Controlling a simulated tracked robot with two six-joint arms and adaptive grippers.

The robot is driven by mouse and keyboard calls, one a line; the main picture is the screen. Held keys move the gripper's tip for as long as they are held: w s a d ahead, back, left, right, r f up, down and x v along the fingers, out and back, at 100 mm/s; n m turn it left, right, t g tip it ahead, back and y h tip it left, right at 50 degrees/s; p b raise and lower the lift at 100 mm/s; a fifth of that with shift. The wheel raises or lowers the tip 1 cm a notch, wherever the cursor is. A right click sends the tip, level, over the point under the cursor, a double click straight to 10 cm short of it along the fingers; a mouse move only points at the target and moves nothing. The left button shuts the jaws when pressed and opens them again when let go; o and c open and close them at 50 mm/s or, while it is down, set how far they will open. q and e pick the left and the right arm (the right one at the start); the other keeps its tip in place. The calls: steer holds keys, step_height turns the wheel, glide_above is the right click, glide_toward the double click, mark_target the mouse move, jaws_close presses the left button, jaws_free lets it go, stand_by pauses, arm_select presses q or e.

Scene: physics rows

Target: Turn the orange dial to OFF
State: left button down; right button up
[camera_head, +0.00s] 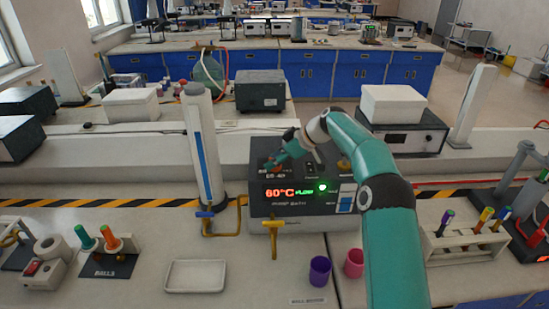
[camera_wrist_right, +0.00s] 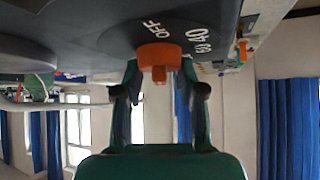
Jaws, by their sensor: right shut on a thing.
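The orange dial (camera_wrist_right: 160,56) sits on a dark round plate in the right wrist view, with OFF lettered beside it and 40 and 60 farther right. My right gripper (camera_wrist_right: 160,78) has a finger on each side of the dial and is shut on it. In the head view my right gripper (camera_head: 280,156) is at the top left of the bath unit (camera_head: 290,212) and hides most of the dial. The unit's display (camera_head: 290,191) reads 60°C and FLOW, with a green light lit. I cannot tell which mark the dial points at. My left gripper is not in view.
A white column (camera_head: 203,150) stands just left of the unit, with yellow pipes beside it. A white tray (camera_head: 195,288), a purple cup (camera_head: 319,270) and a pink cup (camera_head: 354,263) are in front. A tube rack (camera_head: 465,245) stands right of my arm.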

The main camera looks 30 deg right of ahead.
steer(key=shift+f, duration=0.15)
steer(key=o, duration=1.1)
steer(key=shift+o, duration=0.2)
steer(key=v, duration=1.2)
